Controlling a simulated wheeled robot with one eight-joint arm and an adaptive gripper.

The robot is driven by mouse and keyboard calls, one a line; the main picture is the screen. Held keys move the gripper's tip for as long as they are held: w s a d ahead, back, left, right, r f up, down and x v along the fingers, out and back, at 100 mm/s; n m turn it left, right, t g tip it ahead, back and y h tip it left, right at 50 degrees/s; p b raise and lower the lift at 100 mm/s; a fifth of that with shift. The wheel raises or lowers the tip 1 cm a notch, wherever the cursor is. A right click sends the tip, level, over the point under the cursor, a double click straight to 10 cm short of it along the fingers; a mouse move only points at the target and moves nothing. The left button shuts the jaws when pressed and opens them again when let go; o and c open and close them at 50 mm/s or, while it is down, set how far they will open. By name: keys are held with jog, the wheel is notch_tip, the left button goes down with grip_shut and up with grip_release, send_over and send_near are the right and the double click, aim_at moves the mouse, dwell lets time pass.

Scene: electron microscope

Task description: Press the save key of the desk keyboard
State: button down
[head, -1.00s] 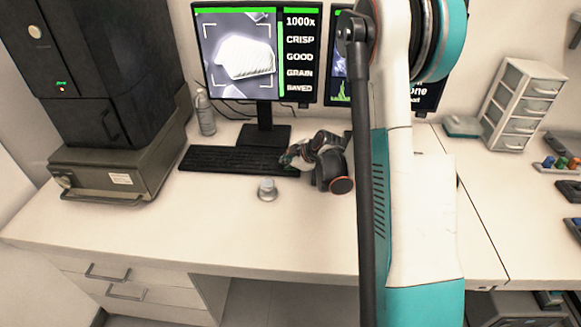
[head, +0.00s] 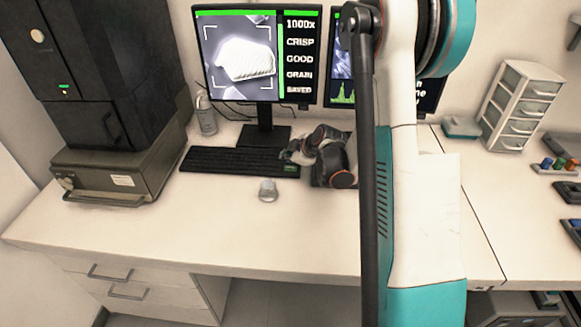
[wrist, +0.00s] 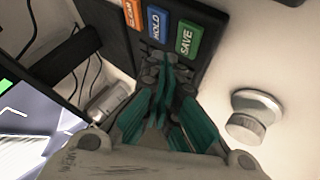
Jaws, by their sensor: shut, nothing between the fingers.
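The dark desk keyboard (head: 225,160) lies in front of the left monitor. Its green save key (head: 290,168) shows at the keyboard's right end. In the wrist view the green SAVE key (wrist: 188,39) is in plain sight, beside a blue HOLD key (wrist: 157,23) and a partly cropped orange key (wrist: 133,12). My gripper (head: 288,154) is by the right end of the keyboard. In the wrist view its teal fingers (wrist: 167,72) are shut and empty, with the tips below and left of the SAVE key in the picture. I cannot tell their height above the keys.
A grey knob (head: 268,190) stands on the desk in front of the keyboard. The left monitor (head: 240,55) shows a grain image and lines ending in what looks like SAVED. A bottle (head: 206,116) stands left of it. The front of the desk is clear.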

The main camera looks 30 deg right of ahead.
aim_at(289, 169)
jog(key=shift+r+p, duration=1.1)
jog(key=shift+r, duration=0.9)
